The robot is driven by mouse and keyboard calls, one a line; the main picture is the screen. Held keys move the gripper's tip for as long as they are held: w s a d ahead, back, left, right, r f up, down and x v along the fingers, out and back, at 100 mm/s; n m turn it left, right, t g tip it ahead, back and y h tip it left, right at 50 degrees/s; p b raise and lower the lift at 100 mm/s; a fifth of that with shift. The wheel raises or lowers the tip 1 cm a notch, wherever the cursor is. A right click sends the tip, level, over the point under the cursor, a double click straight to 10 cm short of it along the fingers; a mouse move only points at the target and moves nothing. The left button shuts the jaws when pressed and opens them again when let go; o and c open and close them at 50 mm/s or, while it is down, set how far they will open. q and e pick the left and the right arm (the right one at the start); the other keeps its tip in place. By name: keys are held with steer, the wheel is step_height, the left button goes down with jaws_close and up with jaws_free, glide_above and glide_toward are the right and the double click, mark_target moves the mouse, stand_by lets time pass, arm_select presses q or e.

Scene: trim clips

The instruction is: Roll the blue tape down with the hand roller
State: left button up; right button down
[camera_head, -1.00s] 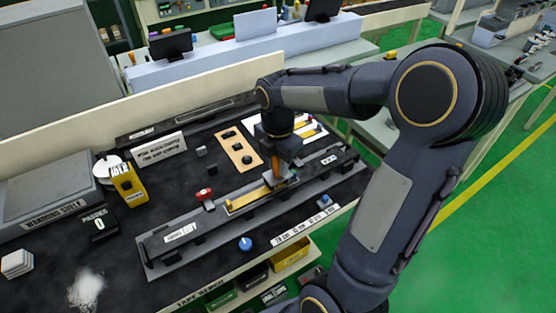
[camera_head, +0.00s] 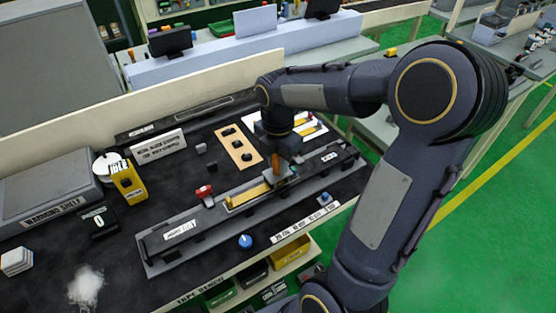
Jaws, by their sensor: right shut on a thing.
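My right gripper (camera_head: 283,168) reaches down over the long grey trim part (camera_head: 205,225) on the bench and is shut on a small tool with an orange part (camera_head: 275,161), which looks like the hand roller. The tool's lower end is at or just above a yellow strip (camera_head: 247,194) on the trim; contact cannot be told. A small blue patch (camera_head: 294,170) beside the tool may be the blue tape, but it is too small to be sure. The gripper hides part of the strip. My left gripper is not in view.
A blue knob (camera_head: 245,242) stands in front of the trim and a red-topped block (camera_head: 204,192) behind it. A tan plate with holes (camera_head: 238,150) lies farther back. A yellow box (camera_head: 128,184) and the warming shelf (camera_head: 45,195) stand left.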

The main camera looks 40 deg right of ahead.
steer(key=shift+a+f, duration=0.1)
steer(key=shift+f, duration=0.15)
stand_by(0.8)
